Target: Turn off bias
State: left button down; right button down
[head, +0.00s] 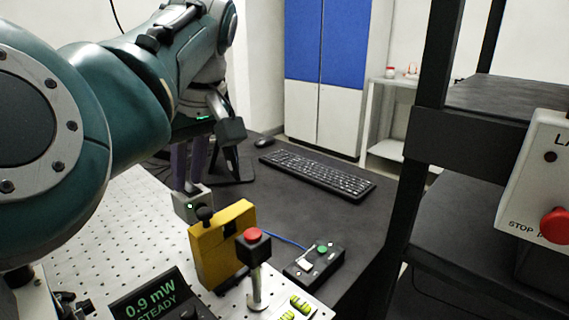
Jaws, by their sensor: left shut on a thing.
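A small grey box (188,207) with a lit green light stands on the perforated bench (120,205), behind a yellow block. I see no readable bias label on it. My left gripper (188,184) reaches down from my teal arm, and its two fingers are at the top of this box. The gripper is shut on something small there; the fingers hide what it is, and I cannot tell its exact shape. My right gripper is not in view.
A yellow block (222,254), a red-topped post (256,275) and a meter reading "0.9 mW STEADY" (153,300) stand close in front. A black button box (314,264) and keyboard (318,175) lie on the dark table. A rack with a red-button panel (540,185) stands right.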

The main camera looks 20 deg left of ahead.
aim_at(193, 190)
pick_arm(q)
jog(key=shift+a+r+h+p, duration=0.2)
jog(key=shift+a+h+p, duration=0.1)
jog(key=shift+p, duration=0.3)
jog(key=shift+g+h, duration=0.3)
jog(key=shift+h, duration=0.1)
jog(key=shift+w+a+f+h, duration=0.1)
jog(key=shift+f+h, duration=0.1)
jog(key=shift+h, duration=0.4)
jog(key=c, duration=0.8)
grip_release()
jog(key=shift+o, duration=0.2)
notch_tip(193, 190, up, 10)
jog(key=d, duration=0.1)
jog(key=shift+s, duration=0.25)
jog(key=shift+d+p, duration=0.1)
jog(key=shift+p, duration=0.2)
